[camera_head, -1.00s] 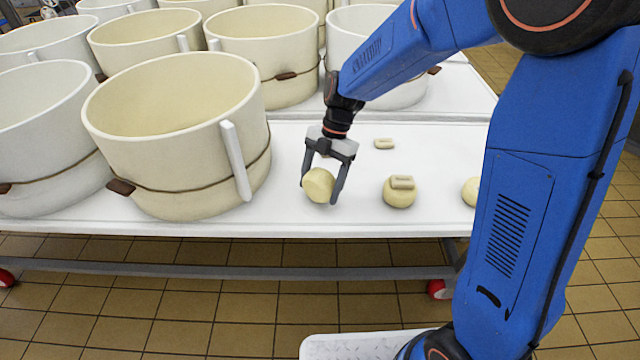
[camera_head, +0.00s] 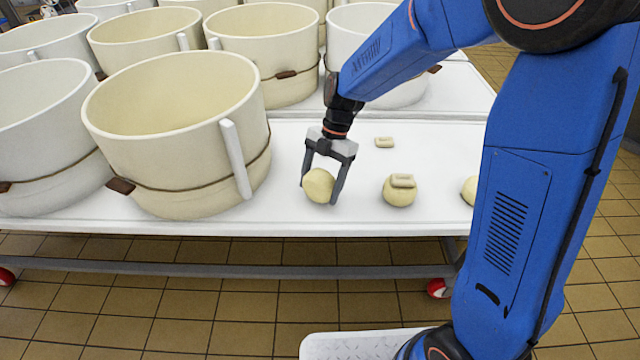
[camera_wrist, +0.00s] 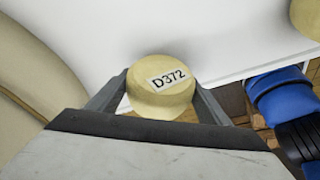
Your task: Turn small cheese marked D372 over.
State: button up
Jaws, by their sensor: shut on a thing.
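The small cheese marked D372 (camera_head: 319,186) is a pale yellow round on the white table near its front edge. In the wrist view the cheese (camera_wrist: 163,86) shows its white label with D372 facing the camera. My gripper (camera_head: 320,187) is shut on it, one finger on each side. In the wrist view the fingers of my gripper (camera_wrist: 160,97) flank it. The cheese looks tilted in the grip. I cannot tell whether its underside touches the table.
A large cream vat (camera_head: 175,140) stands close on the left, its white upright bar (camera_head: 236,160) towards the cheese.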

jog(key=shift+f, duration=0.35)
dwell(0.5)
jog(key=o, duration=1.4)
jog(key=shift+o, duration=0.2)
jog(key=shift+r, duration=0.1)
jog(key=v, duration=1.6)
jog(key=s+d+r+m+t, duration=0.4)
jog(key=s+d+r+m, duration=0.1)
jog(key=s+d+m, duration=0.75)
jog(key=s+d+f+m+t+h, duration=0.2)
jog(key=s+d+f+m+t, duration=0.1)
jog(key=s+d+m, duration=0.7)
jog(key=s+m+t, duration=0.1)
jog(key=s+m, duration=0.2)
jog(key=m, duration=0.2)
jog(key=shift+d+f+m+h, duration=0.35)
jog(key=shift+h, duration=0.05)
